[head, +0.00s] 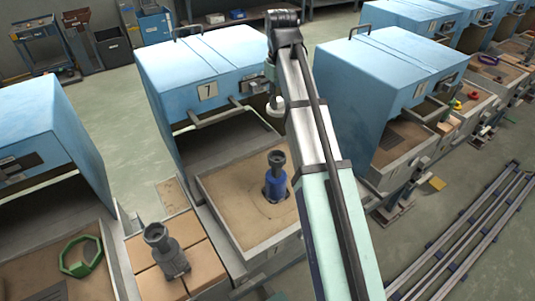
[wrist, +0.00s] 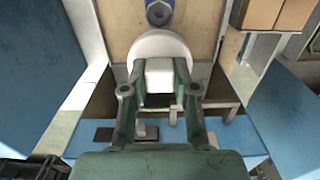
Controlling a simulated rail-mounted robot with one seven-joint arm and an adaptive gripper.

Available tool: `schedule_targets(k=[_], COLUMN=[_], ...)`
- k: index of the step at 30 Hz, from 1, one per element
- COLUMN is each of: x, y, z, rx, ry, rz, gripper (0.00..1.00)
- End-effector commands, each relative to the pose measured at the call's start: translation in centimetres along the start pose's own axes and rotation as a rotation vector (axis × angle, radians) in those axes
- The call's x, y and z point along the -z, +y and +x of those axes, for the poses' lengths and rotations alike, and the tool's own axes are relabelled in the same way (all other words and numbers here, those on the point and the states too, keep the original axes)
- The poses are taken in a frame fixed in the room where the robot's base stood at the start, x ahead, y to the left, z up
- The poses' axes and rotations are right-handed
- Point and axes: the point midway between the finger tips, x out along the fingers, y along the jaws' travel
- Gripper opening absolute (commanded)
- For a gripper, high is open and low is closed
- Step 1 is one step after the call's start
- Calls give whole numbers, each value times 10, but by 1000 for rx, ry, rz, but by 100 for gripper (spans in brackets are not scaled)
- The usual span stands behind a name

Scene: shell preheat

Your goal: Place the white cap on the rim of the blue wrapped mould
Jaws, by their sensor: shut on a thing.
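The blue wrapped mould (head: 276,187) stands upright in the sandy tray in front of furnace 7, with a dark grey cup-shaped top (head: 277,160). In the wrist view the mould (wrist: 160,14) shows at the top edge, seen from above with its round opening. My gripper (wrist: 160,84) is shut on the block-like grip of the white cap (wrist: 162,45), whose round disc lies beyond the fingers. In the head view the white cap (head: 276,107) hangs in front of furnace 7, above and apart from the mould. The arm partly hides that area.
A second, unwrapped grey mould (head: 166,250) stands on tan blocks at the lower left. Blue furnace 7 (head: 190,75) has its opening behind the tray (head: 225,200). A green ring (head: 80,256) lies in the left tray. Another blue furnace (head: 385,85) stands right of my arm.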

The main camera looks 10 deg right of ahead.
Motion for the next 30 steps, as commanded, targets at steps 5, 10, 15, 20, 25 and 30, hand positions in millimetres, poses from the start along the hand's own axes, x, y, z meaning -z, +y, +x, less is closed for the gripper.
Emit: schedule_targets(k=[5, 10, 15, 20, 25, 30], x=[-3, -3, -3, -2, -1, -1], y=[-1, -1, -1, -1, 0, 0], z=[35, 72, 108, 135, 151, 158], rx=[2, 2, 2, 1, 0, 0], ry=[-4, -4, -4, -3, -1, -1], rz=[0, 0, 0, 1, 1, 1], gripper=[0, 0, 0, 0, 0, 0])
